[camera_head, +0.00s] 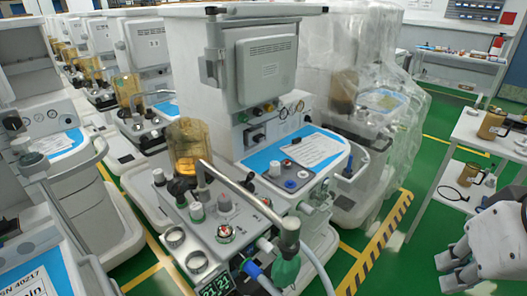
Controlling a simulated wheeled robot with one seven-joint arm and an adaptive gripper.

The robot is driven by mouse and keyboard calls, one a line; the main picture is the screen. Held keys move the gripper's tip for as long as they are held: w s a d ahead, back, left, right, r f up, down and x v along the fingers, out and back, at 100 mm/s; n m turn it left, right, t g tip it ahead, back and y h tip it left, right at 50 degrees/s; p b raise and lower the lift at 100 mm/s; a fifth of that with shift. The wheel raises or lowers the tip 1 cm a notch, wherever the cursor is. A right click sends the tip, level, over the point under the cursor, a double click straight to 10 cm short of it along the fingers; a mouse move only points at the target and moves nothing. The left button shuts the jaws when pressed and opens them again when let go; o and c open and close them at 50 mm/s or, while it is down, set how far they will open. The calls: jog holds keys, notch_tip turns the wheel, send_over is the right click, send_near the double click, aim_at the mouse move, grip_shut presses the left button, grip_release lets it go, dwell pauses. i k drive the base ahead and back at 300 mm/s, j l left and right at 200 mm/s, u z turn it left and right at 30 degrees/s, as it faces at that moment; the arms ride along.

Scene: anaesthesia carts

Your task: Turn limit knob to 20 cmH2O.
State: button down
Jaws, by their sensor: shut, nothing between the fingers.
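The nearest anaesthesia cart (187,90) stands in the middle, with a sloped grey control panel at its front. On the panel are a grey knob with a greenish base (225,203), a round dial with red and white marks (224,233) and a small white-topped knob (196,211). Which one is the limit knob, and its setting, are too small to tell. My gripper (444,272) is at the lower right, shut and empty, well to the right of the panel and apart from it.
A plastic-covered cart (375,80) is beyond. A white trolley (450,172) stands right. Green floor lies between cart and trolley.

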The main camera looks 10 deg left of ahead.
aim_at(225, 205)
jog(key=i+j+u, duration=0.1)
jog(key=i+u, duration=0.55)
jog(key=i, duration=0.25)
